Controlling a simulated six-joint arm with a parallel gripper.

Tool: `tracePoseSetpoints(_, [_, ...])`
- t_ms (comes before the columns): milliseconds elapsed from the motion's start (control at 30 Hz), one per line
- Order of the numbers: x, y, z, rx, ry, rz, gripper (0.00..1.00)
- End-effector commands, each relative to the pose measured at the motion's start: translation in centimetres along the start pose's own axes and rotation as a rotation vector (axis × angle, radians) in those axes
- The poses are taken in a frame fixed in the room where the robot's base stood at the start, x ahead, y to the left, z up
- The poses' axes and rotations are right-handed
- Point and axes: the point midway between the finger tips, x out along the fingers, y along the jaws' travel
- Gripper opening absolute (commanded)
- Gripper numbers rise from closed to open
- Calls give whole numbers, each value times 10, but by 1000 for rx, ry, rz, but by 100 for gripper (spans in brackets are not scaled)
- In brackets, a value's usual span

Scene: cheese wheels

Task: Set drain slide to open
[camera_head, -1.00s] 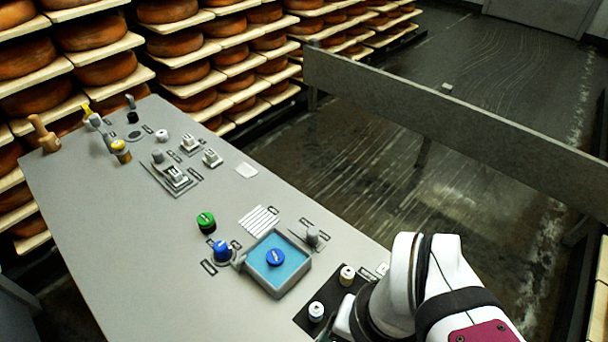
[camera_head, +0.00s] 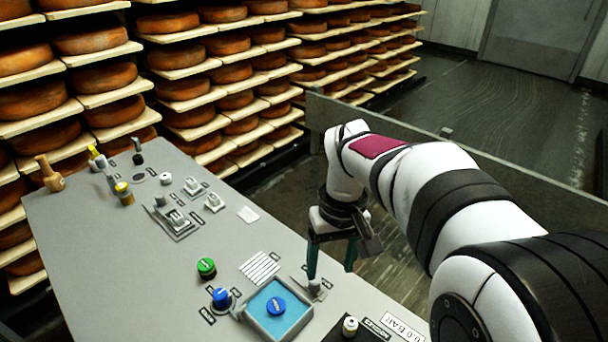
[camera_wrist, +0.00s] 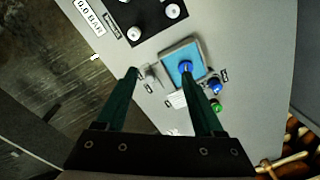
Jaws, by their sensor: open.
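A small grey slide knob (camera_head: 316,285) stands on a thin plate beside the blue-floored basin, near the panel's right edge. It looks like the drain slide, but its label is too small to read. My gripper (camera_head: 330,274) is open and points down over this edge, one dark green finger in front of or close to the knob. In the wrist view the grey knob (camera_wrist: 151,72) shows between the two open fingers (camera_wrist: 158,74), nearer the left one. Contact cannot be told. The basin (camera_head: 238,313) holds a blue round piece (camera_head: 276,305).
A blue knob (camera_head: 221,297) and a green button (camera_head: 206,268) sit left of the basin. A black plate with white knobs (camera_head: 350,326) is at the near right. Other switches and levers stand farther back on the grey panel (camera_head: 110,250). Cheese shelves (camera_head: 110,80) line the back.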

Motion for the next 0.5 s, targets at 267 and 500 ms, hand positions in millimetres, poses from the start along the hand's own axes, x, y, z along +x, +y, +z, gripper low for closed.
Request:
tracePoseSetpoints(267, [58,12,-108,-375,-10,55,69])
tracePoseSetpoints(500, [109,15,-109,-384,-15,54,69])
